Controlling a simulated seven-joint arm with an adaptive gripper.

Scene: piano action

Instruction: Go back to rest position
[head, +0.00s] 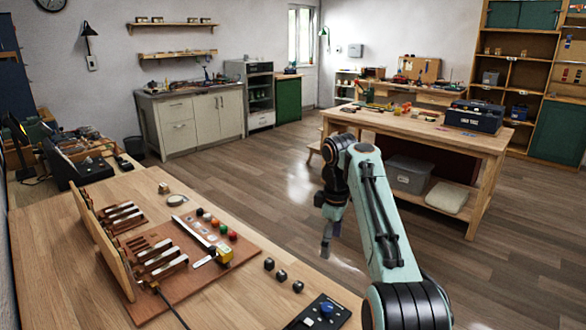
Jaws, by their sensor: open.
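My gripper (327,240) hangs at the end of my arm, pointing down, just past the right edge of the near wooden table (60,270). It is open, small in the view and holds nothing that I can see. The piano action (158,258), with its pale key-like bars and upright wooden board, sits on a brown board (245,262) on the table. The gripper is to the right of it and clear of it.
A black panel with a blue knob (326,308) is at the front edge. A workbench (480,140) stands behind my arm. Open floor (270,200) lies between.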

